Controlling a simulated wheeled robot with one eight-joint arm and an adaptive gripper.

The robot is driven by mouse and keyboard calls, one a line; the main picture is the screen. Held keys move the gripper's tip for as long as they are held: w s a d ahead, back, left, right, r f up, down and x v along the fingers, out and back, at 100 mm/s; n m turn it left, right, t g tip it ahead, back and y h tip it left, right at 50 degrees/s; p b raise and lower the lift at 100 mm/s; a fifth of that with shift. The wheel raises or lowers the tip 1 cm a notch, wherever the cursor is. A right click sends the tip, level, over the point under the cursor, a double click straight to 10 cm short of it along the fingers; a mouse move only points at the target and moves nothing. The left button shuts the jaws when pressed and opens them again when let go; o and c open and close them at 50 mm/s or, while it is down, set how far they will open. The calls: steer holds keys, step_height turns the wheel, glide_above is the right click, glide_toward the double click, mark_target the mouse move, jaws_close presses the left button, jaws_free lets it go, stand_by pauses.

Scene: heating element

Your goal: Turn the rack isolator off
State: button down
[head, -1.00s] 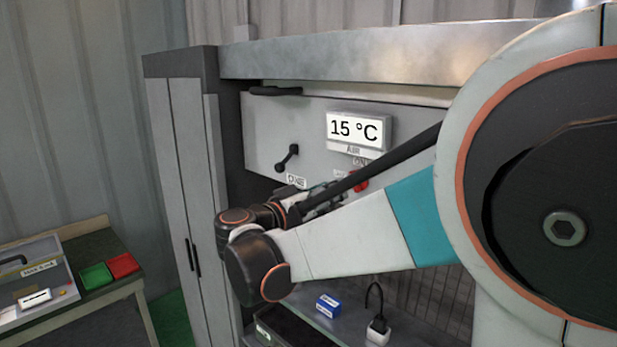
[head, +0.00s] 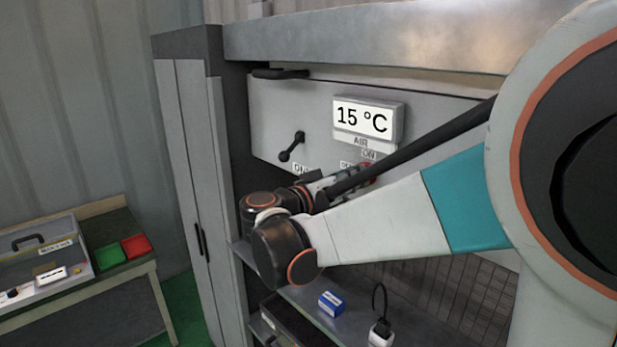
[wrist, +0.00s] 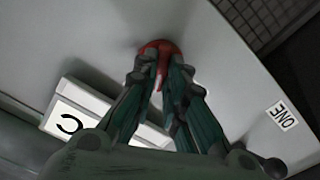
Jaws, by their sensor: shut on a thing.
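A red knob (wrist: 158,52) sits on the grey panel in the wrist view. In the head view only a bit of its red (head: 371,170) shows behind my arm. My gripper (wrist: 161,78) is shut on the red knob, with its fingers on both sides. In the head view my gripper is largely hidden by my arm. A display (head: 367,120) above reads 15 °C, with an AIR label and a small ON label under it. The label beside the knob is partly covered, and the knob's setting cannot be read.
A black lever (head: 292,147) with a label below stands left of the knob. Under the panel, a shelf (head: 300,297) carries a blue box (head: 331,304) and a white plug (head: 380,333). A side table (head: 128,266) with a case, green and red trays stands at left.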

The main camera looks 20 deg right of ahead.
steer(key=shift+n, duration=0.4)
steer(key=n+b, duration=0.5)
steer(key=n, duration=0.6)
steer(key=shift+f+n, duration=0.15)
steer(key=shift+n, duration=0.25)
stand_by(0.4)
steer(key=c, duration=1.6)
jaws_free()
steer(key=shift+a, duration=0.15)
steer(key=shift+c, duration=0.2)
